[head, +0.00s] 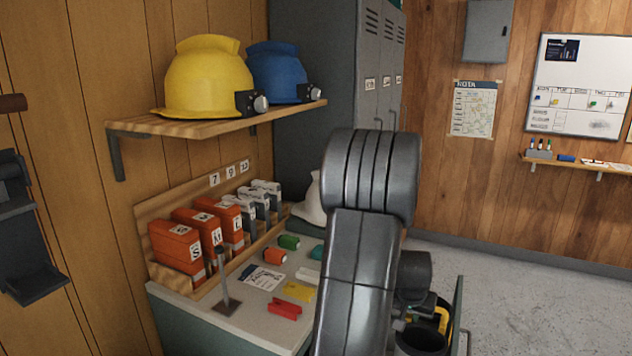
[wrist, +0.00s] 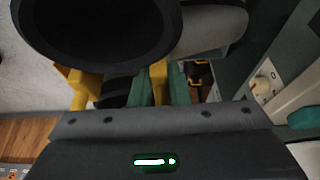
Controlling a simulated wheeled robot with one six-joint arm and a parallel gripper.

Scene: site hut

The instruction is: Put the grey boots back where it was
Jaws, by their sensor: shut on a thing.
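A dark grey, open-topped round shape, which I take to be the grey boots (head: 422,342), shows at the bottom of the head view, partly behind my arm. Its wide dark opening also shows at the top left of the wrist view (wrist: 100,28), very close to the camera. My gripper (wrist: 122,88) is shut on the boots, its fingers reaching toward the rim; in the head view my arm mostly hides it. A paler grey rounded part (wrist: 212,35) lies right of the opening; I cannot tell whether it is the second boot. The soles are hidden.
A bench (head: 215,318) at the left holds orange and grey boxes (head: 178,250) and small loose items. Above it a shelf (head: 150,124) carries yellow (head: 203,78) and blue (head: 275,72) helmets. Grey lockers (head: 310,90) stand behind. Grey floor (head: 540,305) is clear at the right.

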